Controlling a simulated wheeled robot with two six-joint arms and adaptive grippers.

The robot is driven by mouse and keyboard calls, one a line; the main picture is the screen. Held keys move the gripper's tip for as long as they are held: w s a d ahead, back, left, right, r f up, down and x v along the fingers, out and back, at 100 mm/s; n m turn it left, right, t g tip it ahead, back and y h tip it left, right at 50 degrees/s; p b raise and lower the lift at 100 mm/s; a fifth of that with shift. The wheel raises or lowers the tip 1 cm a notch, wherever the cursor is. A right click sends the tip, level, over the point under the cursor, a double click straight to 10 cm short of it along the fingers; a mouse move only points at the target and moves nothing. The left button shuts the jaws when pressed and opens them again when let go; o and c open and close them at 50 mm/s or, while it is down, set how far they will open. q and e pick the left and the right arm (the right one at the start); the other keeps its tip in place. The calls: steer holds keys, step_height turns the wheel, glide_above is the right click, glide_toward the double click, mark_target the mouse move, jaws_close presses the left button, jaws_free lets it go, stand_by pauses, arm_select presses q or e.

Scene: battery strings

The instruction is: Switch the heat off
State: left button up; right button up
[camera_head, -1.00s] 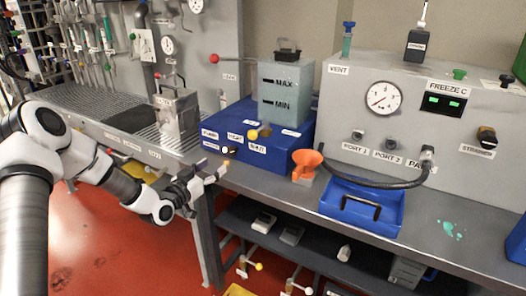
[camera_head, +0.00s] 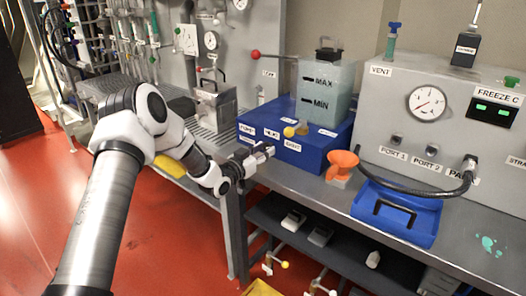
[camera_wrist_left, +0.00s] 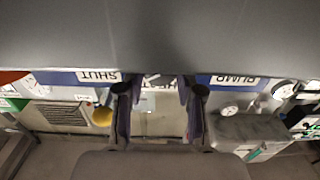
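The blue box (camera_head: 312,158) stands on the bench with PUMP, HEAT and SHUT labels on its front. The HEAT label (camera_head: 271,134) is in the middle; the switch below it is hidden by my gripper in the head view. My left gripper (camera_head: 266,150) is close in front of this panel, just below the HEAT label. In the left wrist view, its two fingers (camera_wrist_left: 160,112) are apart, with nothing held between them. The upside-down HEAT label (camera_wrist_left: 157,82) shows between them, partly covered. I cannot tell the switch's position or whether a finger touches it. My right gripper is not in view.
A yellow ball knob (camera_head: 289,131) stands by the SHUT label. A tank (camera_head: 325,90) marked MAX and MIN sits on the box. An orange funnel (camera_head: 341,164) and a blue tray (camera_head: 392,228) are at the right. A grey metal container (camera_head: 215,105) stands behind my arm.

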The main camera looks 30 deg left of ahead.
arm_select(q)
steer(key=shift+n, duration=0.3)
steer(key=n+b, duration=0.1)
steer(key=n, duration=0.1)
steer(key=shift+n+b, duration=0.3)
steer(key=shift+b, duration=0.05)
steer(key=n+b, duration=0.1)
steer(key=n, duration=0.2)
steer(key=shift+f+n+b, duration=0.1)
steer(key=shift+n+b, duration=0.2)
steer(key=n+b, duration=0.1)
steer(key=n, duration=0.4)
steer(key=shift+d+b, duration=0.1)
steer(key=shift+b, duration=0.25)
steer(key=shift+r, duration=0.2)
steer(key=o, duration=1.1)
steer(key=shift+o, duration=0.2)
